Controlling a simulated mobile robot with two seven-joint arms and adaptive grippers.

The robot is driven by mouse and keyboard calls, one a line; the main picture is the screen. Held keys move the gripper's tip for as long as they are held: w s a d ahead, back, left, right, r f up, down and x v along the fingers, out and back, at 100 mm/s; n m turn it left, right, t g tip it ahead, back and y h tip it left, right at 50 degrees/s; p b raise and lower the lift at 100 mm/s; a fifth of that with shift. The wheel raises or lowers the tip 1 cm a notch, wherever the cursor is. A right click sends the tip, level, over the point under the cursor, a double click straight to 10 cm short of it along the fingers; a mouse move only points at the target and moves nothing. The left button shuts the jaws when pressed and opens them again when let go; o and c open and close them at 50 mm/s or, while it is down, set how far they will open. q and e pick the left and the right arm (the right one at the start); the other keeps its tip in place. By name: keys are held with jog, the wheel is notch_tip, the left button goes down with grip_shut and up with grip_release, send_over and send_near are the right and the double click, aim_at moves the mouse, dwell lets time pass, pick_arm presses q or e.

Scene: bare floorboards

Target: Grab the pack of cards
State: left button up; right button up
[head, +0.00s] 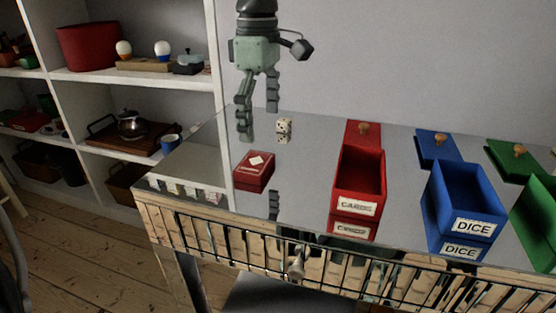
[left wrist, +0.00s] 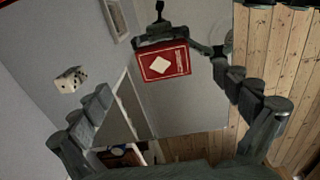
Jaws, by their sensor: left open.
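The pack of cards (head: 254,171) is a small red box with a white diamond on top. It lies flat on the mirror-like tabletop (head: 305,150), left of the red box. In the left wrist view the pack (left wrist: 163,62) shows between and beyond the fingers. My left gripper (head: 258,103) is open and empty, above the table and behind the pack, apart from it. It also shows in the left wrist view (left wrist: 165,110) with its fingers spread wide. The tabletop mirrors the gripper. My right gripper is in neither view.
Dice (head: 284,126) stand behind the pack. An open red box labelled for cards (head: 371,174), a blue box marked DICE (head: 462,190) and a green box (head: 540,213) stand to the right, with lids behind them. A shelf (head: 100,76) is at left.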

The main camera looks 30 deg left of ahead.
aim_at(259, 163)
pick_arm(q)
jog(key=shift+f, duration=0.25)
jog(key=f, duration=0.6)
jog(key=shift+s+a+f+p, duration=0.2)
jog(key=shift+s+a+p, duration=0.1)
jog(key=shift+s, duration=0.05)
jog(key=shift+f, duration=0.4)
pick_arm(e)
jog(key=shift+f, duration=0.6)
pick_arm(q)
jog(key=shift+w, duration=0.1)
jog(key=c, duration=1.3)
jog(key=shift+r, duration=0.15)
